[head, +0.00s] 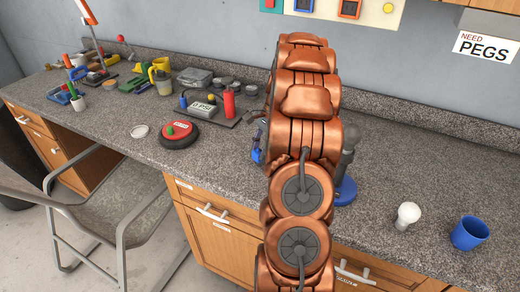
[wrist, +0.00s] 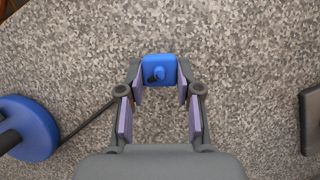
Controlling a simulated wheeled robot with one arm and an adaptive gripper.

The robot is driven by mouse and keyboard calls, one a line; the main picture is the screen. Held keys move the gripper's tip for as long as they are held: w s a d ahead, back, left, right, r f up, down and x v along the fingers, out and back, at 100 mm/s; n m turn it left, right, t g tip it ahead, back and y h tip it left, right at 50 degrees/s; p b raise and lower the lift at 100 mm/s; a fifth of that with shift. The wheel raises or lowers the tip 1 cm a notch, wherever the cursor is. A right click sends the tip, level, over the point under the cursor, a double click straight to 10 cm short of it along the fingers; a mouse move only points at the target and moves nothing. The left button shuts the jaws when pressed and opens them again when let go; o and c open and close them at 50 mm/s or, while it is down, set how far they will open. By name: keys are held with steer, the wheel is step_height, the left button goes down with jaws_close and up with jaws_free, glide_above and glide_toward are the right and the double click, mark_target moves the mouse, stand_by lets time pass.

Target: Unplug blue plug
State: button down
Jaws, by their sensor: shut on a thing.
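The blue plug (wrist: 159,66) shows in the wrist view as a small blue block with a rounded knob and a dark spot on its face. My gripper (wrist: 160,84) is shut on it, with a purple-padded finger at each side. Granite counter lies behind it. I cannot tell whether the plug sits in a socket. In the head view my copper arm hides most of the gripper, and a small blue part (head: 257,152) shows at the arm's left edge. A round blue base (wrist: 30,128) with a dark post is at left in the wrist view.
The same blue base (head: 346,191) stands right of my arm in the head view. A white bulb (head: 407,215) and a blue cup (head: 470,233) are farther right. A red round device (head: 178,135) and a grey tray (head: 222,118) lie left. A chair (head: 118,200) stands before the counter.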

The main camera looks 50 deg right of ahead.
steer(key=shift+f, duration=0.75)
stand_by(0.6)
steer(key=c, duration=0.7)
jaws_free()
steer(key=shift+v, duration=6)
